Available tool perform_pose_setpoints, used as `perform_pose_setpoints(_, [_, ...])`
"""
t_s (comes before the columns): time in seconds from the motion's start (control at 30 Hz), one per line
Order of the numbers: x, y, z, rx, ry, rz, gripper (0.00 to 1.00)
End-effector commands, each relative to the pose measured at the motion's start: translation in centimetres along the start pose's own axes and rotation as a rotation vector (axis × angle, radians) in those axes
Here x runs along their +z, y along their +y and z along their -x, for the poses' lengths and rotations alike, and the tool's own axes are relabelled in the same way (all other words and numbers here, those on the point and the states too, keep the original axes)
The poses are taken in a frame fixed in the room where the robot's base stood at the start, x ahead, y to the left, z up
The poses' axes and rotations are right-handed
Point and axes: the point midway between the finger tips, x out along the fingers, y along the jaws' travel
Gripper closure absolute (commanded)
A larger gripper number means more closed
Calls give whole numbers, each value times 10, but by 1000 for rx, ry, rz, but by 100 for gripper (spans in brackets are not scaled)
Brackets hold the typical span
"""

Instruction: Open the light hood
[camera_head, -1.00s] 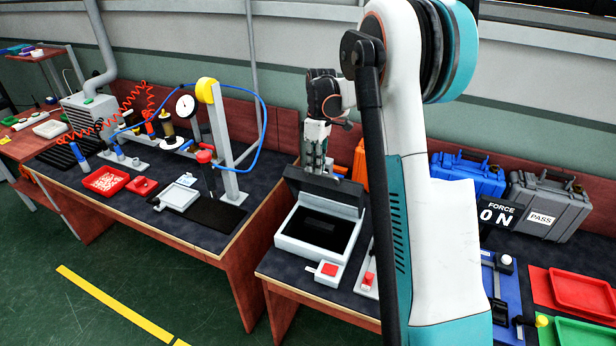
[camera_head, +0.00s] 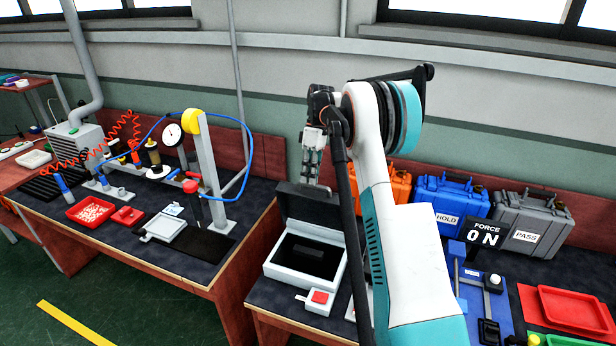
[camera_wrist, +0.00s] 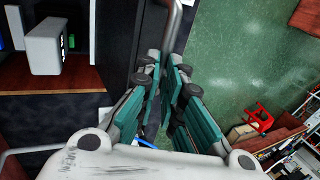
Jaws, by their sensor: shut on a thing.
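The light hood is a pale grey box (camera_head: 276,268) with a dark, hinged lid (camera_head: 308,206). It stands open on the right-hand bench, its lid raised close to upright and its dark interior showing. My gripper (camera_head: 311,180) is at the top edge of the lid, fingers pointing down. In the wrist view my gripper (camera_wrist: 166,82) is closed around a grey metal bar (camera_wrist: 178,25), which looks like the lid's handle. The exact contact is partly hidden by the fingers.
A small box with a red button (camera_head: 319,297) sits in front of the hood. Orange (camera_head: 398,190), blue (camera_head: 447,197) and grey (camera_head: 532,220) cases stand to the right. A gauge stand (camera_head: 211,170) is on the left bench.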

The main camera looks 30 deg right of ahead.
Motion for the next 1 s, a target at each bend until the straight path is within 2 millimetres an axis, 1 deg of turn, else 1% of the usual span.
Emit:
perform_pose_setpoints(0.03, [4, 16, -12, 27, 2, -9, 100])
perform_pose_setpoints(0.2, [4, 16, -13, 27, 2, -9, 100])
perform_pose_setpoints(0.23, [4, 16, -13, 27, 2, -9, 88])
perform_pose_setpoints(0.27, [4, 16, -13, 27, 2, -9, 81])
perform_pose_setpoints(0.3, [4, 16, -13, 27, 2, -9, 80])
perform_pose_setpoints(0.4, [4, 16, -12, 27, 1, -9, 57])
perform_pose_setpoints(0.43, [4, 16, -12, 26, 1, -10, 53])
perform_pose_setpoints(0.5, [4, 15, -12, 26, 1, -9, 49])
perform_pose_setpoints(0.8, [3, 13, -10, 25, 1, -8, 57])
perform_pose_setpoints(1.0, [2, 12, -10, 26, 1, -7, 60])
